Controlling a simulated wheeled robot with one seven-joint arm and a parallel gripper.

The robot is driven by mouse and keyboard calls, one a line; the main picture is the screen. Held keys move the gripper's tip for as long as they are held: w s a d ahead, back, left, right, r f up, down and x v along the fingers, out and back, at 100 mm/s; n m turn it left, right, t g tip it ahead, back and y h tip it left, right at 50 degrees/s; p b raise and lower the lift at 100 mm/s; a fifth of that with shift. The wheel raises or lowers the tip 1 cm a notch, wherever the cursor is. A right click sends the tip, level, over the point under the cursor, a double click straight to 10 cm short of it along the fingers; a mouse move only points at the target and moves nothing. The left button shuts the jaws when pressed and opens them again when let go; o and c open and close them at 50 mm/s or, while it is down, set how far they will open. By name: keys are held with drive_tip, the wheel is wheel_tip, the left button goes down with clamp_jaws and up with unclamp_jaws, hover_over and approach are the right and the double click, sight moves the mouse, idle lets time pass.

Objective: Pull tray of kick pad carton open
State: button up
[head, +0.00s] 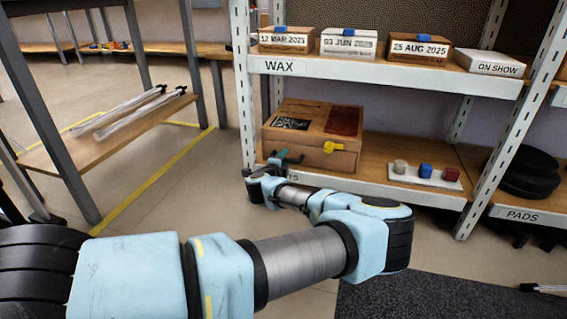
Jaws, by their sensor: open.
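The brown carton (312,134) stands on the lower shelf, at its left end. A dark printed label and a dark red patch show on its top, and a yellow tab (333,147) is on its front. My gripper (285,159) is open at the carton's lower left front. A small teal-green piece shows at the fingers; I cannot tell whether it belongs to the carton or the gripper. Whether the fingers touch the carton is unclear. My wrist and arm hide part of the shelf edge below. The tray cannot be told apart from the carton's front, and no open gap shows.
A white strip (425,174) with grey, blue and red blocks lies right of the carton. Black round pads (530,172) are stacked farther right. Several small boxes stand on the upper shelf (390,78). A white post (243,85) rises close left of my gripper.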

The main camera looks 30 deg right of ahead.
clamp_jaws()
idle(0.3)
idle(1.1)
